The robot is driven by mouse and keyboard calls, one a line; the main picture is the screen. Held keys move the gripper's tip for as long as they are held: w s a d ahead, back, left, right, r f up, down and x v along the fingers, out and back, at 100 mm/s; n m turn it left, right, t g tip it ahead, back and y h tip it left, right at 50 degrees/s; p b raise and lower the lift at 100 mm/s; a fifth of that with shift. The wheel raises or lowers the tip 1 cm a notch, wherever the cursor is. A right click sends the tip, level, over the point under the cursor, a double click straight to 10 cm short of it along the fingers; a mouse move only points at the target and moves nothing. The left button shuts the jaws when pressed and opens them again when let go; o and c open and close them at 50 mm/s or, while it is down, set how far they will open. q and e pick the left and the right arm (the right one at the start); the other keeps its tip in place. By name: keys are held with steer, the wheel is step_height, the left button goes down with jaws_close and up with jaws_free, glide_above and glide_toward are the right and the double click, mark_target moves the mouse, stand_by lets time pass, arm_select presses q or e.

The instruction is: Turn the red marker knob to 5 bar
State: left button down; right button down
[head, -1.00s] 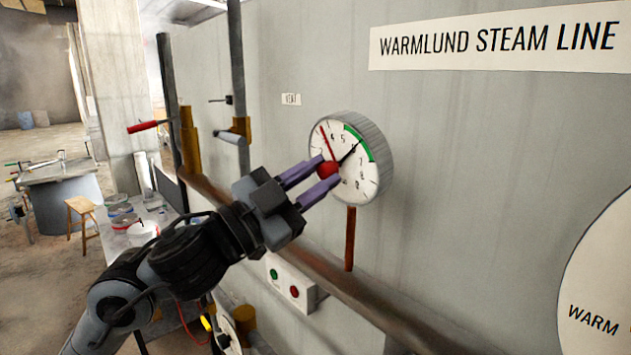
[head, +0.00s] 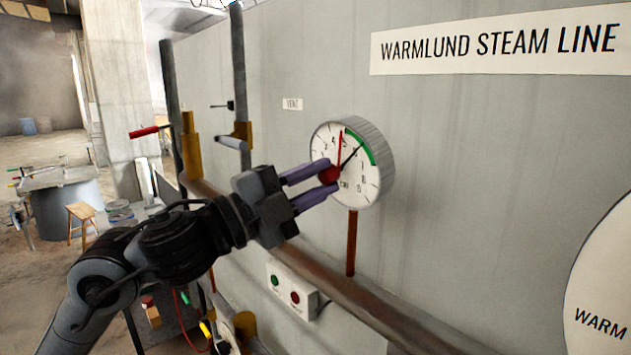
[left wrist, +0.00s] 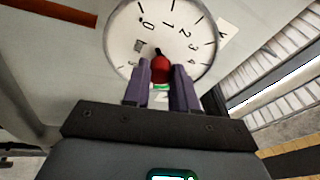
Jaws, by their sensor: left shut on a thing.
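The round white gauge (head: 368,187) is on the grey wall, its face turned left. My left gripper (head: 332,176) comes in from the left, its purple fingers shut on the red marker knob (head: 328,174) at the dial's centre. The knob also shows between the fingertips in the left wrist view (left wrist: 161,72). The thin red marker (head: 339,146) points almost straight up, near the 5; its exact reading is too small to tell. The black needle (head: 352,155) points up and right, toward the green band (head: 360,145). In the left wrist view the fingers hide the dial's lower part.
A rusty pipe (head: 351,295) runs along the wall below the gauge. A box with green and red buttons (head: 292,291) is under it. A large white dial (head: 605,275) is at the right edge.

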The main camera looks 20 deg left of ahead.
stand_by(0.4)
arm_select(q)
steer(key=c, duration=0.9)
jaws_free()
steer(key=shift+s+a+f, duration=0.1)
steer(key=shift+s+a, duration=0.05)
steer(key=shift+s, duration=0.05)
steer(key=b+v, duration=0.5)
steer(key=v, duration=0.5)
steer(key=shift+s, duration=0.2)
